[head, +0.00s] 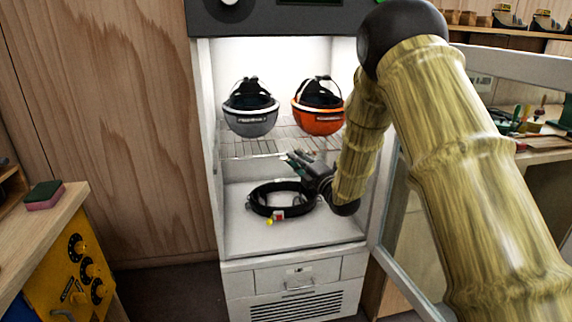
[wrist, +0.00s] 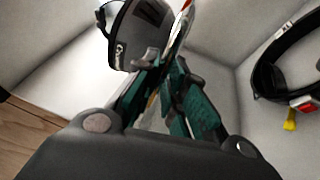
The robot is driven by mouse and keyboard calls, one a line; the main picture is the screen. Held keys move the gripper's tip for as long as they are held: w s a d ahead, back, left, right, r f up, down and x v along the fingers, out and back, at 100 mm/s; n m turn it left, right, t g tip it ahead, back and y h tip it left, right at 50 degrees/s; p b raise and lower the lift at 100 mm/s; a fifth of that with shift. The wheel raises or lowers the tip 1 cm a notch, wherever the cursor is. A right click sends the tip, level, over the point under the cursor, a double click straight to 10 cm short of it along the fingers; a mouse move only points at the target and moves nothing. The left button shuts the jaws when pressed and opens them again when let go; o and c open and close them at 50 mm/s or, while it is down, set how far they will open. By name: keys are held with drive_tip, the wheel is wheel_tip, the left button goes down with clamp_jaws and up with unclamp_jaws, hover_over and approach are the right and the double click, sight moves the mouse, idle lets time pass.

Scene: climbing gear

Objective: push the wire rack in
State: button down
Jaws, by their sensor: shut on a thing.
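The wire rack (head: 252,147) is a thin metal grid inside the lit white cabinet. It carries a grey helmet (head: 250,112) and an orange helmet (head: 318,113), side by side. My gripper (head: 291,158) is inside the cabinet at the rack's front edge, right of its middle. Its fingers are closed together on that edge; the exact contact is small and partly hidden. In the wrist view the fingers (wrist: 168,70) point toward the grey helmet (wrist: 138,36), and the rack itself is hard to make out there.
A coiled black loop (head: 268,210) with a yellow and red tag lies on the cabinet floor below the rack. The glass door (head: 395,235) stands open at the right, beside my arm. A workbench (head: 40,240) with a sponge is at the left.

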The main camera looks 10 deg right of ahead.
drive_tip(key=shift+w+d+r, duration=0.15)
drive_tip(key=shift+w+r, duration=0.05)
drive_tip(key=shift+r, duration=0.35)
drive_tip(key=c, duration=1.6)
unclamp_jaws()
drive_tip(key=shift+r, duration=0.1)
drive_tip(key=shift+o, duration=0.2)
drive_tip(key=shift+w+f, duration=0.1)
drive_tip(key=shift+f, duration=0.25)
drive_tip(key=shift+s+f, duration=0.1)
drive_tip(key=shift+s, duration=0.1)
drive_tip(key=v, duration=1.1)
drive_tip(key=shift+s, duration=0.35)
